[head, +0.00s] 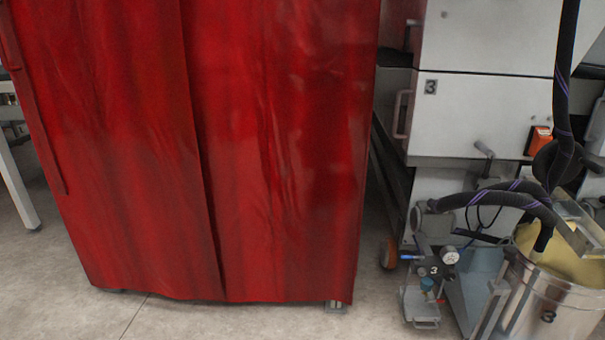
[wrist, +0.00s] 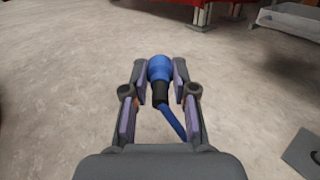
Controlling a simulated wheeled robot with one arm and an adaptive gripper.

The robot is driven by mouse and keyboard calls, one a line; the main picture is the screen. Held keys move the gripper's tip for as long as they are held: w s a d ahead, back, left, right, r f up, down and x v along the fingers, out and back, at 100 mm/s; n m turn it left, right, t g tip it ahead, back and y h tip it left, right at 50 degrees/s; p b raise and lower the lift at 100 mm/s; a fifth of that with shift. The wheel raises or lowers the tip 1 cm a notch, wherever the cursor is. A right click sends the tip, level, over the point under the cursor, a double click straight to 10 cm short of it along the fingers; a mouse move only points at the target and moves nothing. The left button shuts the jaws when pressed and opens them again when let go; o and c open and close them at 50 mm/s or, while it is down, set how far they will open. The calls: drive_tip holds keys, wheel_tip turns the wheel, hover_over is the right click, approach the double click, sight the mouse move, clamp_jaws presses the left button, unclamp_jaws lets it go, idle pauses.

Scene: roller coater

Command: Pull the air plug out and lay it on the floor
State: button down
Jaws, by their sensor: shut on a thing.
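In the wrist view my gripper (wrist: 160,75) is shut on the air plug (wrist: 160,68), a blue fitting with a black collar. The plug sits between the two fingertips, with a blue hose (wrist: 172,123) trailing from it down to the right. Grey concrete floor (wrist: 70,70) lies beyond and around the plug; I cannot tell whether the plug touches it. My gripper does not show in the head view.
In the head view a red curtain (head: 270,150) fills the left and middle. At right stand white cabinets (head: 480,110), a pump with a gauge (head: 432,255), dark hoses (head: 500,195) and a metal bucket (head: 545,305). The floor in the wrist view is mostly clear.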

drive_tip(key=c, duration=0.8)
unclamp_jaws()
drive_tip(key=shift+c, duration=0.2)
drive_tip(key=shift+r, duration=0.1)
drive_tip(key=shift+r, duration=4.95)
